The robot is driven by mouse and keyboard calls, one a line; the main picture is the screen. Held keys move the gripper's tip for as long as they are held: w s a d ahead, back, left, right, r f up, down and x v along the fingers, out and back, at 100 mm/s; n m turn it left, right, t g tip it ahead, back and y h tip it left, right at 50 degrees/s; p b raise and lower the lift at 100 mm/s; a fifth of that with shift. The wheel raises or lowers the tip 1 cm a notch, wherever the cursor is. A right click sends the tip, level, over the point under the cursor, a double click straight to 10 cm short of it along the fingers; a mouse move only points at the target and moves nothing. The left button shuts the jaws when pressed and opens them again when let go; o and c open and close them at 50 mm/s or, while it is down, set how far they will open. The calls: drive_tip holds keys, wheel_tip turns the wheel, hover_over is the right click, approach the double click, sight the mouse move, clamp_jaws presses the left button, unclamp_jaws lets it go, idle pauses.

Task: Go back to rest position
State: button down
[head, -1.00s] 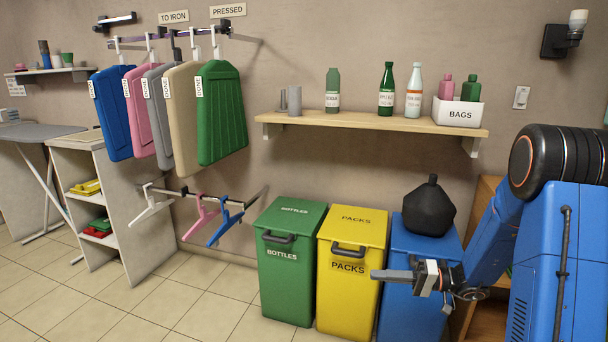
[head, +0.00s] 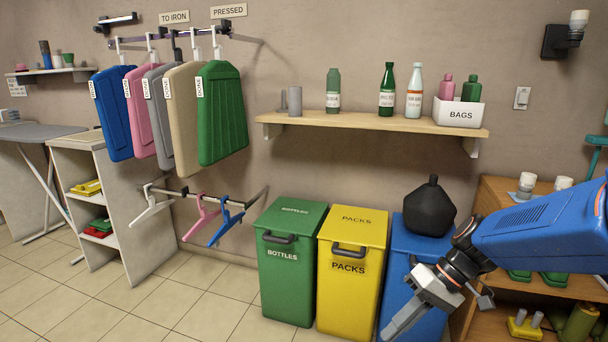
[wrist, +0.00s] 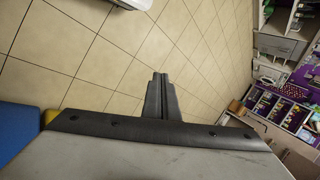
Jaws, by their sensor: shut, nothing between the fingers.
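My gripper (head: 403,318) is in front of the blue bin (head: 410,265) in the head view, pointing down and to the left. Its fingers are shut together with nothing between them. In the wrist view the closed fingers (wrist: 160,95) point out over the tiled floor. My blue arm reaches in from the right of the head view. No rest position is marked in either view.
A wooden shelf unit (head: 490,200) is behind my arm. Hangers (head: 226,222) hang at left. The tiled floor (head: 170,300) at front left is clear.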

drive_tip(key=s+d+r+m+t+h, duration=0.2)
drive_tip(key=s+d+r+t+h, duration=0.2)
drive_tip(key=s+d, duration=0.5)
drive_tip(key=shift+s+d+r+m+t+h, duration=0.2)
drive_tip(key=shift+s+d+m+t+h, duration=0.15)
drive_tip(key=shift+t+h, duration=1.1)
drive_tip(key=shift+g+h, duration=0.35)
